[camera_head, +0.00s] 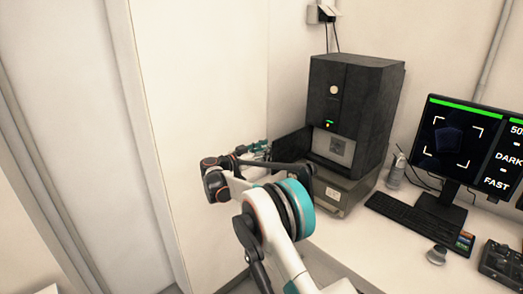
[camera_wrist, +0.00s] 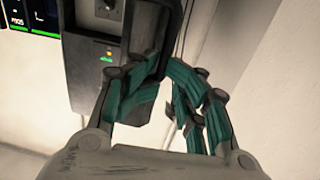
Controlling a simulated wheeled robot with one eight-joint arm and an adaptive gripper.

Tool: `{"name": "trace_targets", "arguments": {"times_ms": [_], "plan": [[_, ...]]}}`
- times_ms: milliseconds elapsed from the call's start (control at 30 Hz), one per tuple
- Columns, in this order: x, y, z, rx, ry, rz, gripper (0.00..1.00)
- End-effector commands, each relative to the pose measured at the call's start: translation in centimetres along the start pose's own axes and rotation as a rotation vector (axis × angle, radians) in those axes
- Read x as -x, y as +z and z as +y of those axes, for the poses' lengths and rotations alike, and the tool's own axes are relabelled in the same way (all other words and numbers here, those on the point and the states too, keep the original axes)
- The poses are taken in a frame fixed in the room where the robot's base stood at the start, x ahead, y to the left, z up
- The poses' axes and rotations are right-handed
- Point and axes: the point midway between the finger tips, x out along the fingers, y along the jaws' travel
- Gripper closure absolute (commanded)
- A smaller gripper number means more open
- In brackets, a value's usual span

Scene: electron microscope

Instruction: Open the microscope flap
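The microscope (camera_head: 352,105) is a tall black box on the desk at the back, with a small orange and green light on its front. Its flap (camera_head: 290,146) stands swung out to the left, and a lit grey chamber front (camera_head: 335,148) shows in the opening. My gripper (camera_head: 262,148) is at the flap's outer left end, partly hidden by my arm. In the wrist view the teal fingers of my gripper (camera_wrist: 163,72) come close together at a dark panel edge, which looks like the flap (camera_wrist: 176,38). Whether they pinch it I cannot tell.
A monitor (camera_head: 457,143), a keyboard (camera_head: 409,222), a mouse (camera_head: 436,255) and a control box (camera_head: 502,262) are on the desk to the right. A small bottle (camera_head: 396,172) stands beside the microscope. A pale wall (camera_head: 200,90) is close behind my arm on the left.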

Motion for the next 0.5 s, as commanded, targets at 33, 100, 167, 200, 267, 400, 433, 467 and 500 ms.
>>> {"name": "trace_targets", "arguments": {"times_ms": [33, 100, 167, 200, 267, 400, 433, 467, 500], "plan": [[-0.89, 0.09, 0.41, 0.000, 0.009, -0.001, 0.71], [-0.85, 0.11, 0.39, 0.000, 0.008, -0.002, 0.71], [-0.78, 0.11, 0.35, 0.000, 0.007, -0.002, 0.71], [-0.73, 0.11, 0.32, 0.000, 0.007, -0.002, 0.71], [-0.66, 0.12, 0.28, 0.000, 0.006, -0.002, 0.71], [-0.55, 0.10, 0.23, 0.000, 0.004, -0.002, 0.71], [-0.50, 0.10, 0.22, 0.000, 0.004, -0.002, 0.71], [-0.40, 0.09, 0.21, 0.000, 0.004, -0.002, 0.71], [-0.19, 0.09, 0.19, 0.000, 0.004, -0.002, 0.71]]}}
